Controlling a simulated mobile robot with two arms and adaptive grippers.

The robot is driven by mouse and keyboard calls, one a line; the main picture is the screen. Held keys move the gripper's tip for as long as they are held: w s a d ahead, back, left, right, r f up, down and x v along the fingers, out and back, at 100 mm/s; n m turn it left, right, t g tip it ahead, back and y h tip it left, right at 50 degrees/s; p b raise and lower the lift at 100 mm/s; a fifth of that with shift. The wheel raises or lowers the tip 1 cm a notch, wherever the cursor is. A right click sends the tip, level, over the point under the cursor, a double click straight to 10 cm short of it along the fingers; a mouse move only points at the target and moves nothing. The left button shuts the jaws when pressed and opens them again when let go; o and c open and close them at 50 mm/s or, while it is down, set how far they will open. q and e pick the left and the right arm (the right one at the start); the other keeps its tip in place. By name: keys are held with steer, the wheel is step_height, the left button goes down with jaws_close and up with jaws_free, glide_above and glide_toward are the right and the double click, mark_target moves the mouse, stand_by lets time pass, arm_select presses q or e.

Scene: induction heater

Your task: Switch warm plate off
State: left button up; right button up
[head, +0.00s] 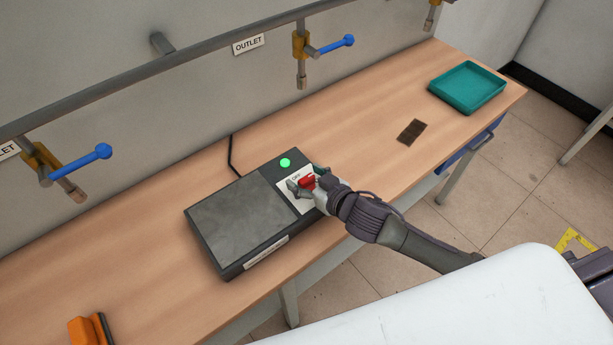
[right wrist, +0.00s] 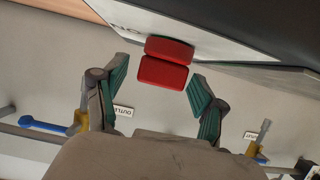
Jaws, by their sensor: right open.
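The warm plate (head: 238,226) is a dark box with a grey top, standing on the wooden bench. A green light (head: 285,162) glows at its back right. Its red switch (head: 307,182) sits on a white label panel on the right part. In the right wrist view the red switch (right wrist: 165,62) shows between and just beyond my fingertips. My right gripper (head: 306,180) is open at the switch, and its fingers also show in the right wrist view (right wrist: 160,80) on either side of it. I cannot tell whether they touch it. My left gripper is not in view.
Blue-handled valves (head: 92,155) hang on the pipe along the wall behind the bench (head: 360,110). A teal tray (head: 440,91), a brown pad (head: 411,132) and an orange item (head: 84,331) lie on the bench. A cable runs behind the plate.

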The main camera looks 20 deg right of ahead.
steer(key=c, duration=1.2)
steer(key=shift+o, duration=0.2)
